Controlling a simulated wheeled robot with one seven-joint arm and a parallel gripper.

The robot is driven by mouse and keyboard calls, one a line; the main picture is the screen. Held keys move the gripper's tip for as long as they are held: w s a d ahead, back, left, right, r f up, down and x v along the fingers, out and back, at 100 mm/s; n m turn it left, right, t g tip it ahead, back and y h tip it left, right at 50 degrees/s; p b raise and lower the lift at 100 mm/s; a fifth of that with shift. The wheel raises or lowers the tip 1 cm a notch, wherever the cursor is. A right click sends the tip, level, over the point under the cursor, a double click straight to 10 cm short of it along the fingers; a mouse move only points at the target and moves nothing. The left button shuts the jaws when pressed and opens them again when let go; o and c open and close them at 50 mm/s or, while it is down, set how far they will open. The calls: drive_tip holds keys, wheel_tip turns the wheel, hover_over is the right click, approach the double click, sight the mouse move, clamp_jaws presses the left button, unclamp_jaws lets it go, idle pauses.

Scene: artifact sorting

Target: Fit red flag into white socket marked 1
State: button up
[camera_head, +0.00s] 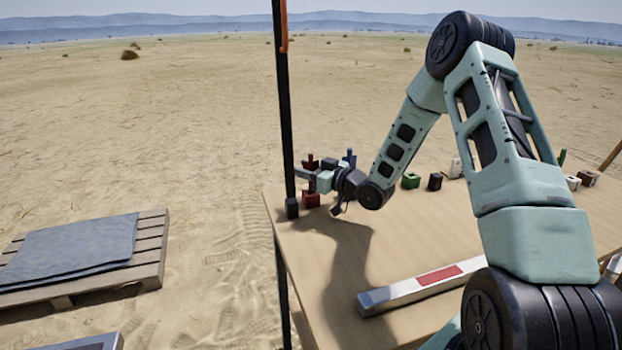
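A dark red piece (311,160), which looks like the red flag, stands upright at the far left of the table. My gripper (308,178) is right at it, reaching left, low over the table. The fingers are small and partly hidden, so whether they are shut on the flag is unclear. A red block (311,199) sits just below my gripper. A white block (456,168) stands at the back of the table behind my arm, and another whitish block (572,182) is at the right. No number is readable on either, so I cannot tell which is socket 1.
A blue piece (349,158) stands close behind my wrist. A green block (411,180) and a black block (435,181) lie along the back. A long bar with a red patch (420,289) lies at the front. A dark post (286,120) rises at the table's left edge. The table's left middle is clear.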

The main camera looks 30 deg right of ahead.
clamp_jaws()
